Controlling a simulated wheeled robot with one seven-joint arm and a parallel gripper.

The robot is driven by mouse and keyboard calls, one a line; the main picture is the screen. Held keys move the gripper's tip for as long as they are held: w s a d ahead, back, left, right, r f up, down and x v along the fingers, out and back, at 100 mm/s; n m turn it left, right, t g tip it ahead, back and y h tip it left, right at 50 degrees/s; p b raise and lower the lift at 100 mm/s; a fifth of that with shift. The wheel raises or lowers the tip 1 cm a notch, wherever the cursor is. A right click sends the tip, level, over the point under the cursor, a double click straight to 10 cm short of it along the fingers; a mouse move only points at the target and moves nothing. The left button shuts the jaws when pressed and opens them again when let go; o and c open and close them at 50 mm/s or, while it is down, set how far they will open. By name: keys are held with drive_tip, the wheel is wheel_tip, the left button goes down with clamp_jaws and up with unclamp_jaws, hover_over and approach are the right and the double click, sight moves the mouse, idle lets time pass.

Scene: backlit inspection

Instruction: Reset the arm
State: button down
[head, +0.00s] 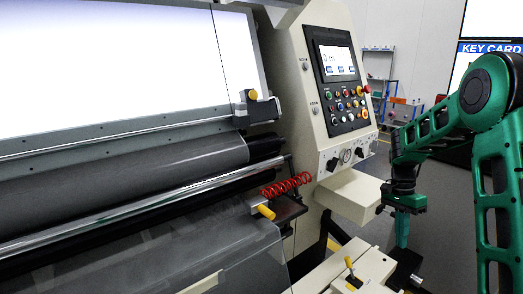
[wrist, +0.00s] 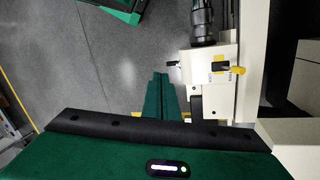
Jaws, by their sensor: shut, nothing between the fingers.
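My green arm comes in from the right in the head view. My gripper (head: 402,244) points down in front of the right end of the cream machine (head: 318,115), beside its low cream housing. In the wrist view my gripper's green fingers (wrist: 160,77) are together and hold nothing. Grey floor shows beyond their tips.
A cream box with a yellow-tipped lever (head: 350,264) stands close left of my gripper; the lever (wrist: 236,69) shows right of the fingers in the wrist view. The control panel (head: 340,80), red coiled hose (head: 287,185) and rollers (head: 130,172) are further left.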

drive_tip(key=s+r+n+t, duration=0.15)
drive_tip(key=s+r, duration=0.25)
drive_tip(key=s, duration=0.4)
drive_tip(key=s+r+n, duration=0.2)
drive_tip(key=s+r, duration=0.1)
drive_tip(key=s, duration=0.5)
drive_tip(key=s+r+n, duration=0.2)
drive_tip(key=s+r, duration=0.2)
drive_tip(key=s, duration=0.4)
drive_tip(key=s+a+f+n+t+y, duration=0.1)
drive_tip(key=s+a+f+n, duration=0.1)
drive_tip(key=s, duration=0.8)
drive_tip(key=shift+a, duration=0.1)
drive_tip(key=shift+w+f, duration=0.2)
drive_tip(key=shift+w, duration=0.45)
